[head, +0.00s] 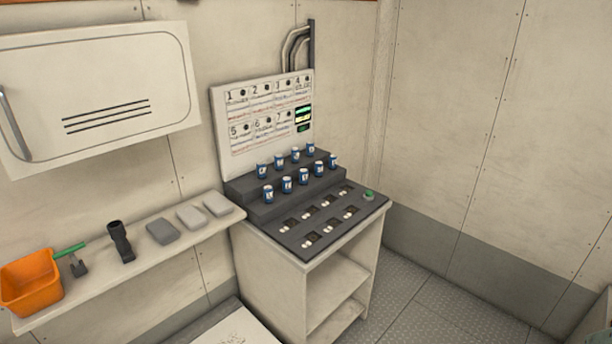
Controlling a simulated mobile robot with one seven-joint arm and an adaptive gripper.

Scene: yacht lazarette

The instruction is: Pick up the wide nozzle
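A dark nozzle-like piece (121,243) stands on the wall shelf at the left, with a round upper end and a narrower lower part. It looks like the wide nozzle, but the view is too small to be sure. Left of it is a small dark tool with a green handle (70,249). My gripper is not in view, so its state and its place relative to the nozzle do not show.
The shelf (160,262) also holds an orange bin (30,282) and several grey blocks (163,232). A wall cabinet (100,90) hangs above. To the right stands a console (325,222) with several blue-and-white cans. Open floor (430,305) lies at lower right.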

